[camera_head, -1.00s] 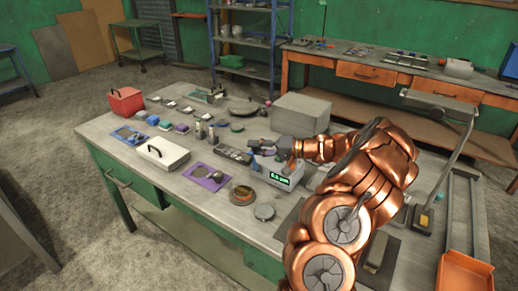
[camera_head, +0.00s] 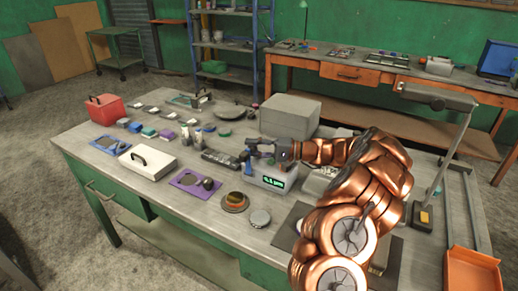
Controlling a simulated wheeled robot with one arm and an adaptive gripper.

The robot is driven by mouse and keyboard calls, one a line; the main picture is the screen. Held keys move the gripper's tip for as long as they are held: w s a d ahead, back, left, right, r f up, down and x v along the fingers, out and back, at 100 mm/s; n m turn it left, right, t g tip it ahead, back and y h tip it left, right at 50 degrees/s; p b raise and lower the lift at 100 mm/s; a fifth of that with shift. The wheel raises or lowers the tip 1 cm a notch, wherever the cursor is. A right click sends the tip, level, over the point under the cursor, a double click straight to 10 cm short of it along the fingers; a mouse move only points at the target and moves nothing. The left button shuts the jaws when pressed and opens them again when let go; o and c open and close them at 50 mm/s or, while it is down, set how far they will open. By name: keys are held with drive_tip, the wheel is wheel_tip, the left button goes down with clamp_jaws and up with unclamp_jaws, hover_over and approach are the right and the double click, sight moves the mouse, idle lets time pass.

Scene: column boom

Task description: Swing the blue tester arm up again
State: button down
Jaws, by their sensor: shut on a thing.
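The tester (camera_head: 268,184) is a small grey box with a lit green display, standing on the workbench near its middle. Its blue arm (camera_head: 247,169) shows as a small blue upright piece at the box's left end. My gripper (camera_head: 252,146) is at the top of this blue arm, above the box, with its fingers pointing left. It is shut on the blue arm, though the contact is small and partly hidden by my fingers. My copper arm comes in from the right and hides part of the bench behind the tester.
A large grey box (camera_head: 291,116) stands behind my gripper. A dark handheld device (camera_head: 221,158) lies left of the tester, and a purple mat (camera_head: 186,181) and a round tin (camera_head: 260,218) lie nearer. A lamp post (camera_head: 455,155) rises at the right.

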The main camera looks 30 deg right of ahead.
drive_tip(key=shift+f, duration=0.1)
drive_tip(key=c, duration=0.8)
unclamp_jaws()
drive_tip(key=shift+c, duration=0.2)
